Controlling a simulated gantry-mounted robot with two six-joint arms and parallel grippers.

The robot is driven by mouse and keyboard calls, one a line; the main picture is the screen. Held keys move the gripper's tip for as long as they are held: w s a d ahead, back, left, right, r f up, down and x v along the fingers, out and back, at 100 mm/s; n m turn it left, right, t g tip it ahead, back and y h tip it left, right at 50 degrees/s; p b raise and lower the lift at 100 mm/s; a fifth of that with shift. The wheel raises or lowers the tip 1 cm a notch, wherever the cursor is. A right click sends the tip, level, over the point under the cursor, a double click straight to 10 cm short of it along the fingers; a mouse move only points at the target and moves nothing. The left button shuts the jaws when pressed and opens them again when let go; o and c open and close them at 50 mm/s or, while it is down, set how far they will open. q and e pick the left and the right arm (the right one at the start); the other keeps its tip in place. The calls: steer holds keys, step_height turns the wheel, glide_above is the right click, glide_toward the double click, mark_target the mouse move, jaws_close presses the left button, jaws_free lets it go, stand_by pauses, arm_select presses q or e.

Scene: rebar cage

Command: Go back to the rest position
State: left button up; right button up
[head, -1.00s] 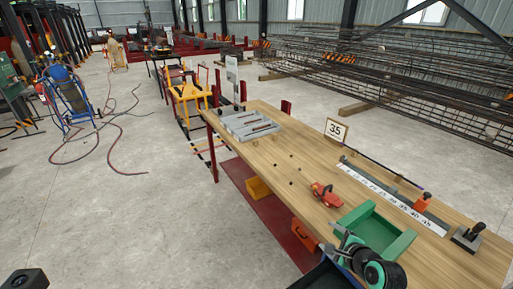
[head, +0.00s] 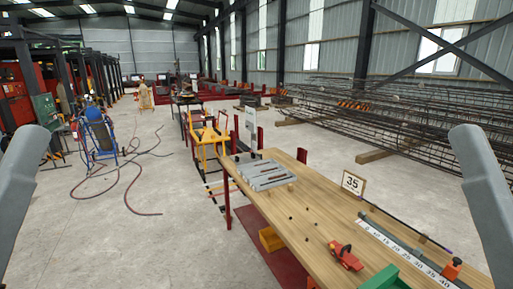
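Parts of both my arms rise at the left and right edges of the head view. Neither gripper shows, so I cannot see whether they are open or shut. The wooden workbench (head: 290,221) runs from the middle to the lower right. On it are a grey slotted tray (head: 263,175) at the far end, a red tool (head: 345,256) near the front and a green tray (head: 388,279) cut off by the bottom edge.
A white measuring scale (head: 405,252) with an orange block (head: 452,267) lies along the bench's right side, by a "35" sign (head: 352,182). A yellow frame (head: 208,145) stands beyond the bench. A blue cart (head: 98,135) with hoses stands left. Open concrete floor lies between.

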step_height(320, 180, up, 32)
steer(key=p, duration=2.9)
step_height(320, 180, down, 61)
steer(key=b, duration=6.1)
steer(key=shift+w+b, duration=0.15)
steer(key=shift+b, duration=0.15)
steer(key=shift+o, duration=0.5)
